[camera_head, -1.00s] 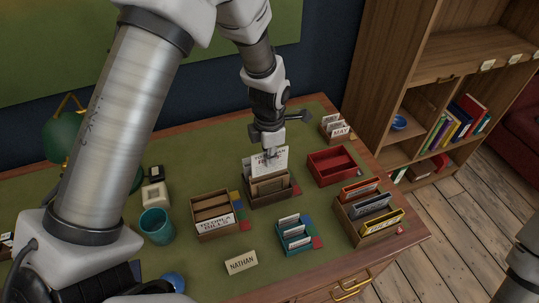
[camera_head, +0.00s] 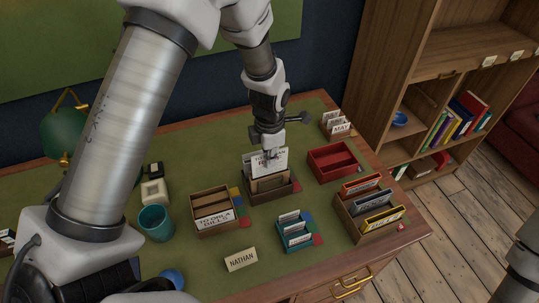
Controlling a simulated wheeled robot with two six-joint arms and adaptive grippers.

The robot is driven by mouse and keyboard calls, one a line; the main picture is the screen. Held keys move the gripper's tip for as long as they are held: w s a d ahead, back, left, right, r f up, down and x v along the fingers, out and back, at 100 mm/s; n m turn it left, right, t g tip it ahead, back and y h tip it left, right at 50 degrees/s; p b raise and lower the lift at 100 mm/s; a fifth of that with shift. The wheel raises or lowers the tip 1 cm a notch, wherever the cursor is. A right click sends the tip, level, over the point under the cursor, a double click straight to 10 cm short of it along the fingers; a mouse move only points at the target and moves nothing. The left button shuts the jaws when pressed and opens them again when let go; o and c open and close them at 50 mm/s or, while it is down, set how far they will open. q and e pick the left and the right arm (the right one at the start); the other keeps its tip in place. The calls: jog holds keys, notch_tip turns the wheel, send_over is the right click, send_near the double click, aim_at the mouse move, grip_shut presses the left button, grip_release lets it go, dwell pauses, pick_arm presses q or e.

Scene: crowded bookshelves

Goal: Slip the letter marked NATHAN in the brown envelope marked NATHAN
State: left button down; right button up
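My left gripper (camera_head: 269,157) reaches down over the middle of the desk, its fingertips at a white letter (camera_head: 252,163) with dark and red print. The fingers look closed on its upper part; the printed name is too small to read surely. The letter stands upright at a brown envelope (camera_head: 268,183) in a dark brown box (camera_head: 284,191). How deep its lower edge sits is hidden. A cream card marked NATHAN (camera_head: 241,259) stands at the desk's front. At the right edge only a piece of my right arm shows; its gripper is out of view.
A wooden box with cards (camera_head: 213,212) and a teal box (camera_head: 296,231) stand in front. A red tray (camera_head: 333,163) and a box of coloured folders (camera_head: 370,210) are to the right. A teal cup (camera_head: 156,223) is at left. Shelves (camera_head: 430,110) stand beyond the desk.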

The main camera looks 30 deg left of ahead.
pick_arm(q)
jog(key=shift+f+b, duration=0.65)
jog(key=shift+f, duration=0.85)
jog(key=c, duration=1.2)
grip_release()
jog(key=shift+c, duration=0.2)
jog(key=shift+r, duration=0.1)
notch_tip(320, 180, up, 7)
jog(key=p, duration=0.7)
